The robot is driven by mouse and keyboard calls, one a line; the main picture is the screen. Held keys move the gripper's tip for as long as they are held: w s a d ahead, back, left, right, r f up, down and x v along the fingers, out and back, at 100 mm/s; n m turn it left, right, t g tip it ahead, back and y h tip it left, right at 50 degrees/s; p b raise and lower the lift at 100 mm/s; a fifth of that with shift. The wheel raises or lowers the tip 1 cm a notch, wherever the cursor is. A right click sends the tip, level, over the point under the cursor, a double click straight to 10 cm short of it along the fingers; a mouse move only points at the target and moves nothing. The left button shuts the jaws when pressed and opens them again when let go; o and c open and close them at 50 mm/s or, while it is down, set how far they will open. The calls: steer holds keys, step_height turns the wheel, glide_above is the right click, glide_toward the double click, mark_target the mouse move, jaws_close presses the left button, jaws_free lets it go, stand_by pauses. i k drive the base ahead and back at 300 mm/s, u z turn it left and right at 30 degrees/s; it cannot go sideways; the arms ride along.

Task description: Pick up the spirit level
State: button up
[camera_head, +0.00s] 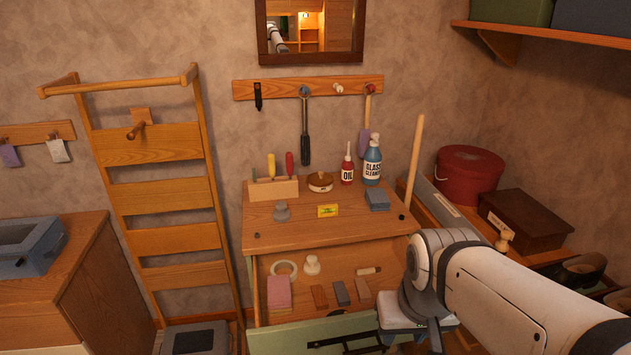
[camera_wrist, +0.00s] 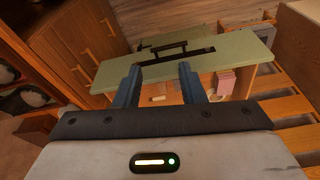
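A small yellow block with a green mark (camera_head: 328,210) lies on the desk top, towards its front middle. It may be the spirit level, but it is too small for me to be sure. My gripper (camera_wrist: 158,78) is open in the wrist view, with two blue-grey fingers apart and nothing held between them. It points towards a green panel (camera_wrist: 105,75) with a black bracket-like piece on it. I cannot make out the yellow block in the wrist view. In the head view my arm comes in from the right and hides part of the desk's right front.
A tool block (camera_head: 272,189), oil bottle (camera_head: 347,172), glass cleaner (camera_head: 372,162) and round tin (camera_head: 320,182) stand behind it. A blue-grey stack (camera_head: 378,200) lies to its right. A wooden ladder rack (camera_head: 160,190) stands left.

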mark_target(329, 210)
steer(key=z, duration=0.05)
steer(key=i, duration=1)
